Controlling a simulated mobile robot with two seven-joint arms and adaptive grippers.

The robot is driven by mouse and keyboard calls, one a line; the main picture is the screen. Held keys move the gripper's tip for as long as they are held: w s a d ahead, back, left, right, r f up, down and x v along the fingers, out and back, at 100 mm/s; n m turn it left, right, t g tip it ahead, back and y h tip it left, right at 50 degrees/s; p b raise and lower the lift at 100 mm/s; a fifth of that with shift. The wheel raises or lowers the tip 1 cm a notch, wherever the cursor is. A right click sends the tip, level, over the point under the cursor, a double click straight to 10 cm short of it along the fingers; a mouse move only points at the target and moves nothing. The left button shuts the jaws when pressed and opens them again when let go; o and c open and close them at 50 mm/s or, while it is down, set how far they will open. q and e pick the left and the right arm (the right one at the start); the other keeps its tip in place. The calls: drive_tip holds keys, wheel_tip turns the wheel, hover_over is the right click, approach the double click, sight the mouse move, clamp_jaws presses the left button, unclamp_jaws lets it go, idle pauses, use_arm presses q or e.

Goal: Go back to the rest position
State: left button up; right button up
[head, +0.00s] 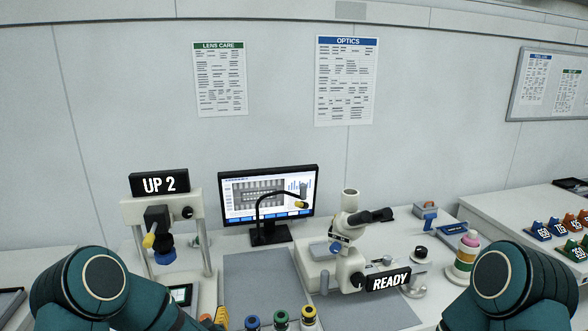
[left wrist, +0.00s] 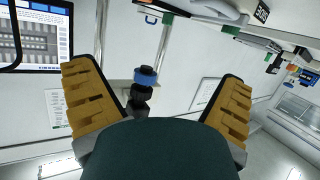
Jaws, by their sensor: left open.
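My left gripper (left wrist: 158,105) shows in the left wrist view with its two ribbed yellow-brown fingers wide apart and nothing between them. Beyond the fingers, and apart from them, is a dark fixture with a blue ring (left wrist: 146,76). In the head view, both of my teal arms rise at the lower left and lower right corners. My right gripper is out of view.
A bench holds a stand marked UP 2 (head: 159,184), a monitor (head: 268,194), a microscope (head: 345,232) marked READY, a grey mat (head: 255,268), several capped bottles (head: 281,319) and a stacked-ring item (head: 466,253). A side bench (head: 500,200) stands right.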

use_arm(q)
drive_tip(key=d+f+m+h, duration=0.1)
drive_tip(key=f, duration=0.1)
drive_tip(key=s+d+f+h, duration=0.1)
drive_tip(key=d+f+h, duration=0.1)
drive_tip(key=s+d+f+m+h, duration=0.1)
drive_tip(key=f+h, duration=0.1)
drive_tip(key=shift+s+d+m+b, duration=0.25)
drive_tip(key=shift+d+m+b, duration=0.05)
drive_tip(key=shift+d+b, duration=0.05)
drive_tip(key=s+d+f+m+g+h+b, duration=0.1)
drive_tip(key=s+d+f+g+h, duration=0.3)
drive_tip(key=s, duration=0.6)
drive_tip(key=s+d+f+m+g+h, duration=0.4)
drive_tip(key=s+f+g, duration=0.1)
drive_tip(key=s, duration=0.6)
drive_tip(key=shift+d+f+h+b, duration=0.3)
drive_tip(key=shift+d+f+b, duration=0.1)
drive_tip(key=shift+f, duration=0.45)
